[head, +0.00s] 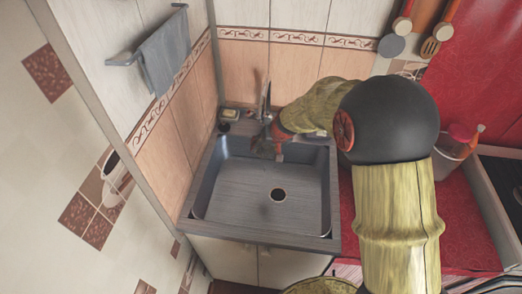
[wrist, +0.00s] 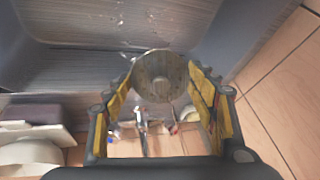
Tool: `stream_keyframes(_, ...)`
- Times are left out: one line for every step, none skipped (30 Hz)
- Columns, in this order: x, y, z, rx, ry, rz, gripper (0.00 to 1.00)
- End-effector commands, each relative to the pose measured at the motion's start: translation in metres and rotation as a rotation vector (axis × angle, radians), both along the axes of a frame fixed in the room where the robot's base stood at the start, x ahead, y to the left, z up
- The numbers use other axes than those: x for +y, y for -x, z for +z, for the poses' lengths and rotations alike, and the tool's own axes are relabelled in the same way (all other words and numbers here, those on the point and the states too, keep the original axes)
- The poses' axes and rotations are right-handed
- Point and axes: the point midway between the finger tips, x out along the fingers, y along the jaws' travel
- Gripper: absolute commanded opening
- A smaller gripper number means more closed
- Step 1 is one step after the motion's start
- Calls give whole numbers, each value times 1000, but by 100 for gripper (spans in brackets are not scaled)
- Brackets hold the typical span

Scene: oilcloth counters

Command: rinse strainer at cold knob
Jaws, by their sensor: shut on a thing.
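My gripper (wrist: 160,88) is shut on the strainer (wrist: 157,72), a round grey-beige disc held between the yellow-padded fingertips in the wrist view. In the head view my gripper (head: 265,149) is over the back of the sink (head: 240,190), just in front of the tap (head: 265,98); the strainer cannot be made out clearly there. In the wrist view the tap (wrist: 141,121) shows between the fingers, below the strainer. A blue mark, which looks like the cold knob (wrist: 111,136), is beside the left finger, and a red mark is toward the right finger.
A soap dish (head: 230,114) sits on the sink's back left corner. A towel (head: 165,60) hangs on the left wall. A pale container (head: 452,155) stands on the red counter at right. The basin floor is clear around the dark drain (head: 278,195). Pale flecks show over the basin in the wrist view.

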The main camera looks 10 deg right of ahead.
Motion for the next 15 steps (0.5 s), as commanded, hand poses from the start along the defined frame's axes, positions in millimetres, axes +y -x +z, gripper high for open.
stream_keyframes(1, 0, 0, 0, 0, 1, 35)
stream_keyframes(2, 1, 0, 0, 0, 1, 35)
stream_keyframes(3, 1, 0, 0, 1, 2, 35)
stream_keyframes(4, 1, 0, 0, 1, 2, 35)
stream_keyframes(5, 1, 0, 0, 0, 1, 35)
stream_keyframes(7, 2, 0, 0, 0, 1, 35)
stream_keyframes(7, 2, 0, -1, 1, 1, 35)
stream_keyframes(8, 2, 0, -1, 0, 0, 35)
stream_keyframes(9, 3, 0, -1, 0, 0, 35)
stream_keyframes(10, 3, 0, -1, 0, 0, 35)
stream_keyframes(10, 3, 0, -1, 0, 0, 35)
stream_keyframes(11, 3, 0, -1, 0, 0, 35)
stream_keyframes(11, 3, 0, -1, 0, 0, 35)
stream_keyframes(11, 3, 0, -1, 0, 0, 35)
stream_keyframes(11, 3, 0, -1, 0, 0, 35)
